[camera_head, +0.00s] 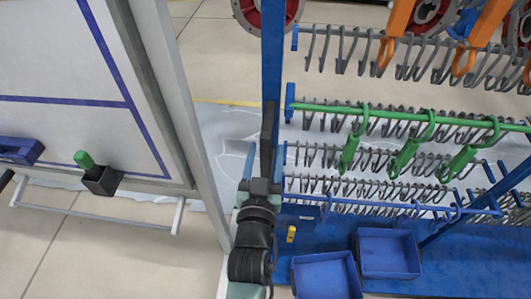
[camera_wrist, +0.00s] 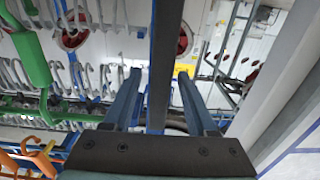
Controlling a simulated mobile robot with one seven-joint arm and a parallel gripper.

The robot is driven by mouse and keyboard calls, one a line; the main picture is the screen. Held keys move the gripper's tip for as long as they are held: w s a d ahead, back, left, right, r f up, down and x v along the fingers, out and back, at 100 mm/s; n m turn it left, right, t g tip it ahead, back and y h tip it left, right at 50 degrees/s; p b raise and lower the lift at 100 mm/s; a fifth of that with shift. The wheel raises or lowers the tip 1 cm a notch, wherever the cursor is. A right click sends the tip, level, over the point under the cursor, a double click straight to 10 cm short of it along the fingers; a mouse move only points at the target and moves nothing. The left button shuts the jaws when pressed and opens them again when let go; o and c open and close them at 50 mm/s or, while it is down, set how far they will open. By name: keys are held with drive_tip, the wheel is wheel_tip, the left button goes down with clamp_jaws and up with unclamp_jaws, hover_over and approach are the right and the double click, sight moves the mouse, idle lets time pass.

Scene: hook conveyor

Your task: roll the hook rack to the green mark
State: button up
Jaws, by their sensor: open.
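The hook rack is a blue frame with rows of grey hooks, and its blue upright post (camera_head: 273,60) stands in the middle of the head view. A green rail (camera_head: 390,113) on it carries green hangers (camera_head: 406,155). My gripper (camera_head: 265,155) is open at this post. Whether either finger touches the post I cannot tell. I cannot make out a green mark on the floor in either view.
A white board (camera_head: 60,60) with blue lines and a grey frame stands close at the left. Blue bins (camera_head: 326,278) sit low on the rack's blue base. Orange hangers (camera_head: 397,25) hang at the upper right. Tiled floor shows at the lower left.

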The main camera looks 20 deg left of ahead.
clamp_jaws()
idle(1.3)
